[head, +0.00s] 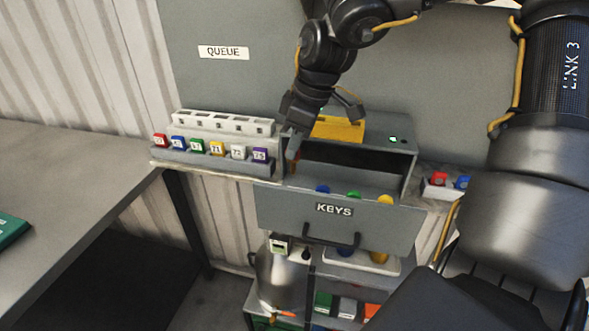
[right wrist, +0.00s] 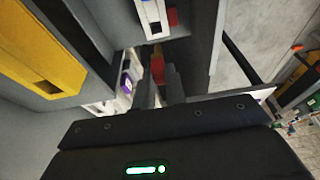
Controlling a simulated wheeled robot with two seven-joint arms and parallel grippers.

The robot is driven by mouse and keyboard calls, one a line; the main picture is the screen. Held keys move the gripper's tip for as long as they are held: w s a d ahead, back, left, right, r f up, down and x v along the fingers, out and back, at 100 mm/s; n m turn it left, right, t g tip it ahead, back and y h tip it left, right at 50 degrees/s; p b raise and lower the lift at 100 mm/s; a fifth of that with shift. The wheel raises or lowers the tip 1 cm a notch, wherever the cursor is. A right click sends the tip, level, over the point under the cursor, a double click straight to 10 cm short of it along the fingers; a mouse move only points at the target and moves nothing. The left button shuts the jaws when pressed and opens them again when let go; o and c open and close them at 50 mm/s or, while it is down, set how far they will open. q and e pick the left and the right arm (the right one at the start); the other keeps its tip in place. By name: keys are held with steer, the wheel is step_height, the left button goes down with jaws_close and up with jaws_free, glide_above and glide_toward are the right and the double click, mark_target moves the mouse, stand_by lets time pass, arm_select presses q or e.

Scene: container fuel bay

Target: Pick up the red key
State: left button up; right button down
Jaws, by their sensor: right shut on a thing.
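The grey drawer labelled KEYS (head: 300,222) is open. Rounded tops of a blue key (head: 322,189), a green key (head: 353,195) and a yellow key (head: 385,200) show above its front edge. My right gripper (head: 293,153) reaches down at the drawer's left end. The red key (head: 293,168) is small and mostly hidden at its fingertips. In the right wrist view the red key (right wrist: 157,68) shows between the fingers of my right gripper (right wrist: 160,88), which is shut on it. Whether the key still touches the drawer cannot be told. My left gripper is out of view.
A rack of numbered coloured tags (head: 215,150) stands left of the drawer. A yellow block (head: 338,128) sits on the cabinet top. A small tray (head: 440,189) with red and blue items is at right. Shelves (head: 335,262) lie below. A grey table (head: 60,190) is at left.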

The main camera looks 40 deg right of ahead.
step_height(320, 180, up, 9)
steer(key=shift+f+b, duration=0.1)
steer(key=shift+b, duration=0.2)
step_height(320, 180, up, 7)
steer(key=p, duration=0.4)
steer(key=shift+f, duration=0.15)
stand_by(0.3)
